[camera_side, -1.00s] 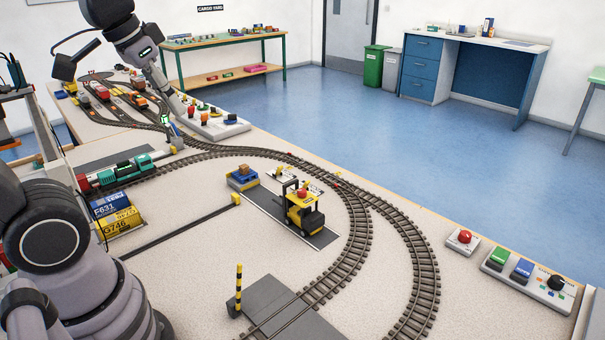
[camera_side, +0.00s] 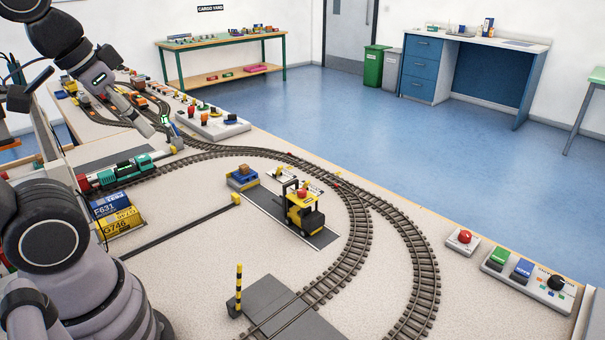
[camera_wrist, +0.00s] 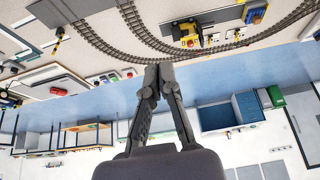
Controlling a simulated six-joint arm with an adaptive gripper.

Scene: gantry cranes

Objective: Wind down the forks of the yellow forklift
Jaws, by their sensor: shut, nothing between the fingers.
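The yellow forklift (camera_side: 304,212) stands on a dark strip inside the track curve, with a red knob (camera_side: 302,193) on top. Its mast faces left and back; the height of its forks is too small to tell. In the wrist view, which is upside down, the forklift (camera_wrist: 187,34) shows at the top, beyond my fingers. My gripper (camera_side: 149,130) is far to the left of the forklift in the side view, over the track near the back edge of the table. In the wrist view my gripper (camera_wrist: 158,72) has its fingertips together with nothing between them.
A panel with green and blue buttons and a black knob (camera_side: 527,275), and a red button box (camera_side: 462,239), sit at the right. A green locomotive (camera_side: 125,172) and a striped post (camera_side: 238,290) stand left.

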